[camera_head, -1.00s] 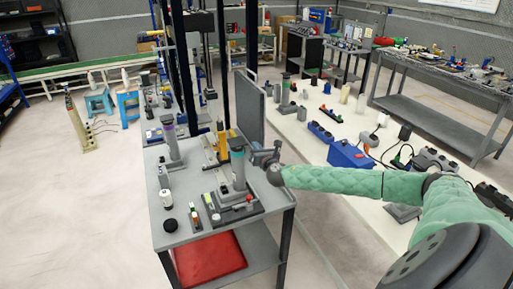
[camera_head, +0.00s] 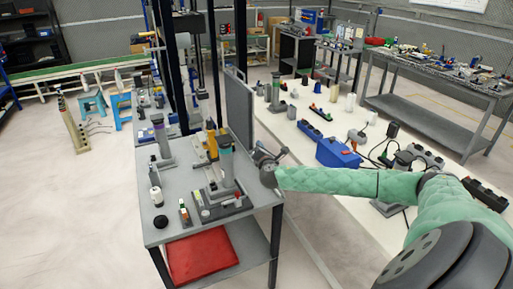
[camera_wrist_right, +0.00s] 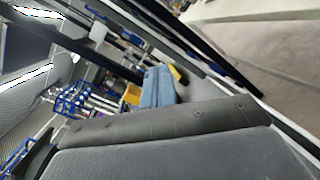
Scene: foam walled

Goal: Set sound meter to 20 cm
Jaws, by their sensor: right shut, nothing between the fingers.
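My right gripper (camera_head: 262,155) is just right of the front tube, at the table's right edge. It is shut and empty, and seems apart from the tube. The right wrist view does not show the meter clearly. My left gripper is out of view.
A grey upright panel (camera_head: 238,108) stands behind the gripper at the table's right edge. A black round piece (camera_head: 160,221) and a white-topped bottle (camera_head: 156,196) are at the left. A long white table holds a blue case (camera_head: 337,153).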

